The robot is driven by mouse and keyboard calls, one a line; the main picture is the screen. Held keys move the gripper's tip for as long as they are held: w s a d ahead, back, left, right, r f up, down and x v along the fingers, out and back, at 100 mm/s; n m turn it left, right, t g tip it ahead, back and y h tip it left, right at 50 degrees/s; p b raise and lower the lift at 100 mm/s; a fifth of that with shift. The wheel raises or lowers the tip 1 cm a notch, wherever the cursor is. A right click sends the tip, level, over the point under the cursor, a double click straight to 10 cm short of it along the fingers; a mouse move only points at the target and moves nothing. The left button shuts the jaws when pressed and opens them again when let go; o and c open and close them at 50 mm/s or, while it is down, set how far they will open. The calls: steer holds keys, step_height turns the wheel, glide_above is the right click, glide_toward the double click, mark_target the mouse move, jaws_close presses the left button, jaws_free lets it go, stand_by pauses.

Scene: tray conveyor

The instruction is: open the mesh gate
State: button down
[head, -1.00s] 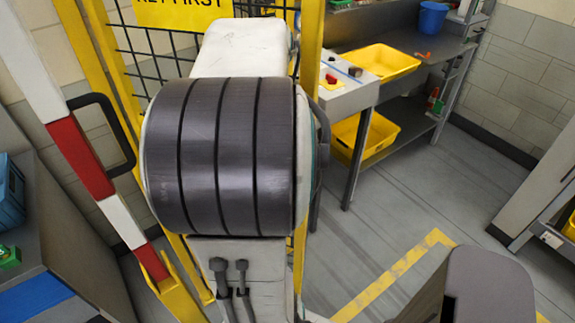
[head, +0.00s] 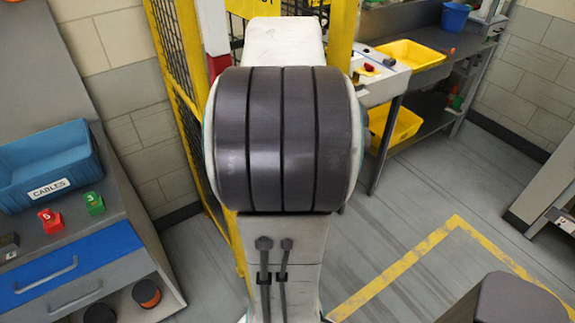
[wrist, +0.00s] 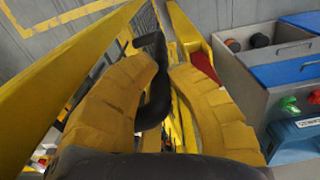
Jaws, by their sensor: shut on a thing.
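The mesh gate's yellow frame and dark mesh (head: 184,125) stand left of my arm in the head view, seen at a steep angle. My arm covers its lower right part. In the wrist view, my gripper (wrist: 152,68) has its two yellow fingers around a black bar handle (wrist: 156,98), shut on it. The handle stands beside yellow frame bars (wrist: 70,65) and mesh. In the head view my gripper and the handle are hidden behind my arm. A yellow sign (head: 237,28) is mostly covered by my arm.
A grey bench at left holds a blue cables bin (head: 45,165) and red and green blocks. A yellow post (head: 342,35) stands close right of my arm. A workbench with yellow trays (head: 410,57) is at back right. Floor at right is clear, with a yellow line (head: 400,262).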

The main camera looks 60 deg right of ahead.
steer(key=shift+a, duration=0.1)
steer(key=c, duration=1.2)
jaws_free()
steer(key=shift+r, duration=0.1)
step_height(320, 180, up, 12)
steer(key=shift+f, duration=0.1)
steer(key=shift+s, duration=0.1)
stand_by(0.7)
